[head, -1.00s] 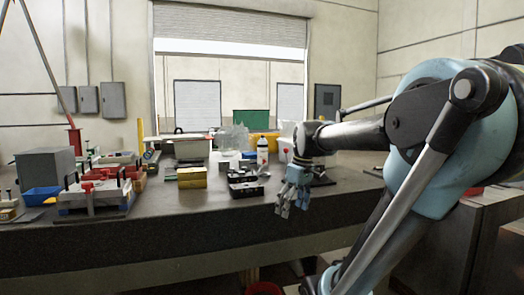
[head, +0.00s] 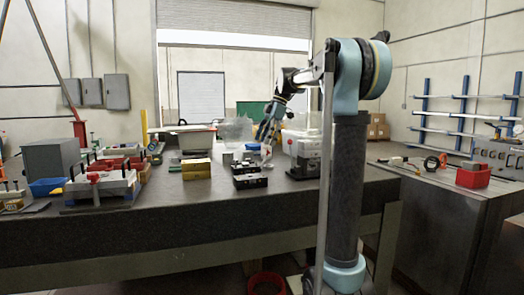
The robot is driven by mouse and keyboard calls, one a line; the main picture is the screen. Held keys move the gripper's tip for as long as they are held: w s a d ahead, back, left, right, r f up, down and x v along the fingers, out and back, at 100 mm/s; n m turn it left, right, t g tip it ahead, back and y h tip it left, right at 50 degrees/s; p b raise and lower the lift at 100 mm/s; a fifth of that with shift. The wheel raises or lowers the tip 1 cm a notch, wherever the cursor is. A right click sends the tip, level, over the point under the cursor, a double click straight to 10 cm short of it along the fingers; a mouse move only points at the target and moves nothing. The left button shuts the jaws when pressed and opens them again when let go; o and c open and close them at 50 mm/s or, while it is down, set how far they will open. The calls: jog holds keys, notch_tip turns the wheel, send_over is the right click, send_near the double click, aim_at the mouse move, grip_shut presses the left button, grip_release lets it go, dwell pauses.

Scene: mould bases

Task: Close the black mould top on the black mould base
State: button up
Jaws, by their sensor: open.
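Two low black mould blocks lie one behind the other near the middle of the bench: a nearer block (head: 250,182) and a farther one (head: 243,168). At this size I cannot tell for sure which is the mould base and which is the mould top. They look apart from each other or barely touching. My gripper (head: 266,153) hangs from the arm with fingers pointing down, open and empty, just behind and right of the black blocks. It is above the bench, and I cannot tell its exact height.
Yellow blocks (head: 196,169) stand left of the black ones. A grey machine (head: 304,158) stands close on the right, beside my arm. A translucent object (head: 235,133) and a green panel (head: 249,113) are behind. The front strip of the bench (head: 160,215) is clear.

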aim_at(250, 176)
jog(key=x, duration=1.7)
jog(key=shift+d+f, duration=0.1)
jog(key=shift+f, duration=0.1)
jog(key=shift+s, duration=0.1)
jog(key=c, duration=1.8)
jog(key=shift+r, duration=0.1)
jog(key=shift+c, duration=0.2)
jog(key=shift+r, duration=0.3)
jog(key=shift+r, duration=0.4)
jog(key=shift+r, duration=0.35)
jog(key=shift+r, duration=0.35)
